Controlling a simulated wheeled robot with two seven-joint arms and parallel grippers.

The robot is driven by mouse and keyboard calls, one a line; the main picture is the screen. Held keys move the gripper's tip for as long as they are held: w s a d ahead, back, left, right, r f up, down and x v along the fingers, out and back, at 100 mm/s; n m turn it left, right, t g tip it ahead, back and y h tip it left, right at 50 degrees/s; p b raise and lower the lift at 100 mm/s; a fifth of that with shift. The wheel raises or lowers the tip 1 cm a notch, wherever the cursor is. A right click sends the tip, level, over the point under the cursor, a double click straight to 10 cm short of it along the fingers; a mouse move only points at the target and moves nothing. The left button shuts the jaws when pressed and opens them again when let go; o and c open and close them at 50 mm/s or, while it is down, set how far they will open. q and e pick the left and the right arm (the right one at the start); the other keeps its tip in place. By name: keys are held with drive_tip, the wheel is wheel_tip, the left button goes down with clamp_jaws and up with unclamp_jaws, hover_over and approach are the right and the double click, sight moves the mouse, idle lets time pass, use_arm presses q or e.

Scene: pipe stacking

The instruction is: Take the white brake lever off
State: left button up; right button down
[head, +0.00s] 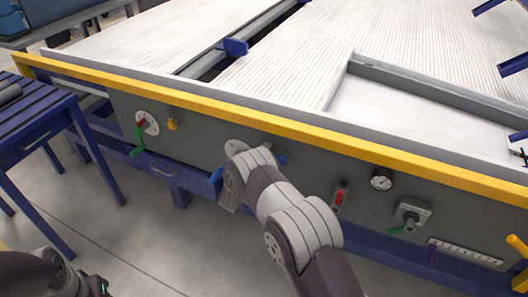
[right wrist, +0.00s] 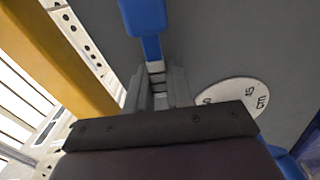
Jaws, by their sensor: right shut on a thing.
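My right gripper (head: 222,190) is at the grey panel (head: 200,125) under the yellow rail, by a pale round disc (head: 238,146). In the right wrist view the fingers (right wrist: 158,88) are shut on a narrow pale piece (right wrist: 155,68), which I take as the white brake lever. A blue bar (right wrist: 148,25) runs on from it beyond the fingertips. The round disc with markings (right wrist: 235,97) lies to the right of the fingers. The gripper hides most of the lever in the head view. Of my left arm only a dark part shows at the bottom left; its gripper is out of view.
The yellow rail (head: 300,131) runs above the panel. A blue slatted table (head: 40,115) stands at left.

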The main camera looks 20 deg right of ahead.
drive_tip(key=shift+f, duration=0.15)
drive_tip(key=c, duration=1.1)
unclamp_jaws()
drive_tip(key=shift+s+a, duration=0.1)
drive_tip(key=p+v, duration=0.2)
drive_tip(key=v, duration=1)
drive_tip(key=shift+s+a, duration=0.15)
drive_tip(key=shift+s, duration=0.1)
